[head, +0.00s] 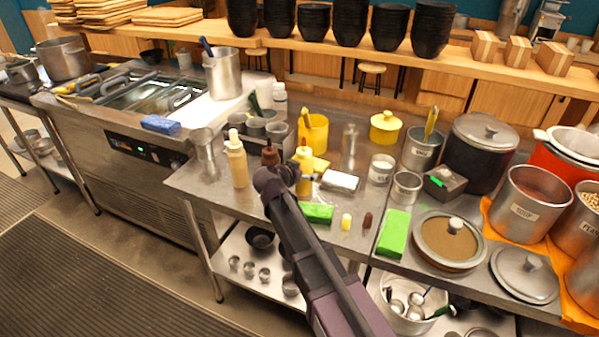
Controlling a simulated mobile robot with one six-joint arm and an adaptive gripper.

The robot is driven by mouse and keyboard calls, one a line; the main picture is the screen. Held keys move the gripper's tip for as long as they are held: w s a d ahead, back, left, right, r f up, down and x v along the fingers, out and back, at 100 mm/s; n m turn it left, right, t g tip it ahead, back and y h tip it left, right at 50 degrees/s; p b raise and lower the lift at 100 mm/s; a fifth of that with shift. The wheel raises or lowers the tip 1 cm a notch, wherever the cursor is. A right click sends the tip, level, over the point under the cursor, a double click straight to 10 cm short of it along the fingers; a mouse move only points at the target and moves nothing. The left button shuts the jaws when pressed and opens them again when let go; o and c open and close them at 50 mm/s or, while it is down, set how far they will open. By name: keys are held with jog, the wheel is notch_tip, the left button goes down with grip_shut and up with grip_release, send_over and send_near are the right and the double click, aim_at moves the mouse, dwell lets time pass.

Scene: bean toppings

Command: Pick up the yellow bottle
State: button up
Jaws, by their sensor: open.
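A yellow bottle (304,158) stands upright on the steel counter, partly hidden behind my gripper. My gripper (290,174) is open, at the near left side of the yellow bottle. Its fingertips are small and dark here, so I cannot tell whether they touch the bottle or reach around it. A brown bottle (270,154) stands just to the left behind my gripper, its lower part hidden. A paler, tan-yellow bottle (238,165) stands further left near the counter's front edge.
A yellow container (315,134) stands behind the bottle. A white-and-steel roll (340,181) and a green block (317,213) lie close to the right. Pots and a lidded pan (448,242) crowd the right side.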

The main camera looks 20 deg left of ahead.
aim_at(304, 160)
jog(key=shift+c, duration=0.2)
jog(key=c, duration=0.5)
jog(key=shift+c, duration=0.2)
jog(key=shift+r, duration=0.1)
notch_tip(304, 160, up, 4)
jog(key=p, duration=0.4)
jog(key=s+a+p, duration=0.1)
jog(key=s+a, duration=0.2)
jog(key=s, duration=1.2)
jog(key=shift+s+r, duration=0.35)
jog(key=shift+r, duration=0.05)
jog(key=shift+a, duration=0.1)
jog(key=shift+o, duration=0.6)
